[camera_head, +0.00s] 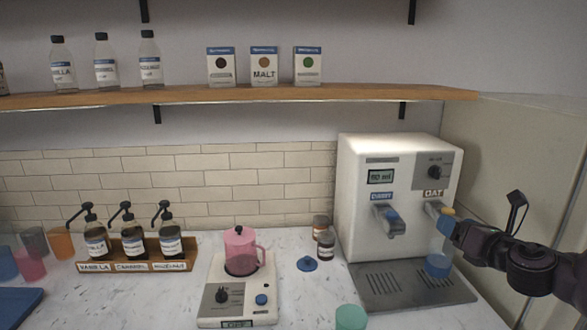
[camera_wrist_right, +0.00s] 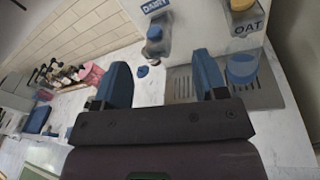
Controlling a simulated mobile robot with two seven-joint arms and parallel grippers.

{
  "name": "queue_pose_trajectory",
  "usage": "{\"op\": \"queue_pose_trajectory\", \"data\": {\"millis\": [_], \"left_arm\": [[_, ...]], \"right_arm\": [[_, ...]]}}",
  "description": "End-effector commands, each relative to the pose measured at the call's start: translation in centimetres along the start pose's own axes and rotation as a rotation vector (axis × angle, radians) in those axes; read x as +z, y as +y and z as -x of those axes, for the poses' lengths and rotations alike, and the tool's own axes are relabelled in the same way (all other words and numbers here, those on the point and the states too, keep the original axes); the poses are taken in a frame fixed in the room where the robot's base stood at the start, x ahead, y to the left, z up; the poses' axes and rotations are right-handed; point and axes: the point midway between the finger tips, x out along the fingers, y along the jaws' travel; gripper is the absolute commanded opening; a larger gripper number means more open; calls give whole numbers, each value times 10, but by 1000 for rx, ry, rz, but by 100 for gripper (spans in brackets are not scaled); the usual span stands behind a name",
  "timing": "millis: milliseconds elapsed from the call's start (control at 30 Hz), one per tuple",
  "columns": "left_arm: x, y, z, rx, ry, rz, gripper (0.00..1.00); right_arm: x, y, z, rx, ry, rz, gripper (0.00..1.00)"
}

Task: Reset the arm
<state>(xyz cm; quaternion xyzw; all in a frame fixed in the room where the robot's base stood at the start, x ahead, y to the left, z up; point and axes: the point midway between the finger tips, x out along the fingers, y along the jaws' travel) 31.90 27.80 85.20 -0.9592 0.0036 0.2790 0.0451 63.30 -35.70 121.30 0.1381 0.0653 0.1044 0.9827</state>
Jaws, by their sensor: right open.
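My right gripper (camera_head: 447,226) comes in from the right in the head view, in front of the milk dispenser (camera_head: 400,160) near its OAT spout (camera_head: 436,209). In the right wrist view its two blue fingers (camera_wrist_right: 165,86) are spread apart with nothing between them. A blue cup (camera_head: 438,264) stands on the drip tray under the OAT spout; it also shows in the right wrist view (camera_wrist_right: 242,68). The gripper is apart from the cup. My left gripper is not in view.
A green cup (camera_head: 350,317) is at the front edge of the view. A syrup rack (camera_head: 135,262) stands at the left. A wooden shelf (camera_head: 250,95) runs above. Counter between them is mostly clear.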

Motion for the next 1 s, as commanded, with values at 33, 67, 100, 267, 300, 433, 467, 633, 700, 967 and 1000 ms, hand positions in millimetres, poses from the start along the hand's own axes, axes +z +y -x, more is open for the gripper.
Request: {"op": "queue_pose_trajectory", "data": {"millis": [33, 67, 100, 267, 300, 433, 467, 633, 700, 967, 1000], "left_arm": [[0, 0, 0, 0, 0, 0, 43], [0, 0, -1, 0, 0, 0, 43], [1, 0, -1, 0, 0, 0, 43], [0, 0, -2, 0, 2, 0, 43], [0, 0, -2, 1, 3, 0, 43], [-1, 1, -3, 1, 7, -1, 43], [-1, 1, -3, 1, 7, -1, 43], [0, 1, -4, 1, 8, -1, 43], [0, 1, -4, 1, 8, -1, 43], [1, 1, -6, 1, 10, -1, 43], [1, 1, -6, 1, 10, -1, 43]], "right_arm": [[-20, 12, -3, 20, 25, -166, 66], [-30, 19, -4, 29, 38, -267, 66], [-44, 27, -5, 39, 56, -408, 66], [-98, 56, -3, 49, 129, -942, 66], [-110, 62, -1, 46, 144, -1066, 66], [-149, 74, 10, 19, 177, -1446, 66], [-158, 76, 13, 10, 181, -1527, 66], [-205, 79, 36, -56, 167, -1955, 66], [-225, 76, 48, -89, 143, -2108, 66], [-300, 52, 110, -248, -45, -2512, 66], [-313, 47, 122, -280, -86, -2555, 66]]}}
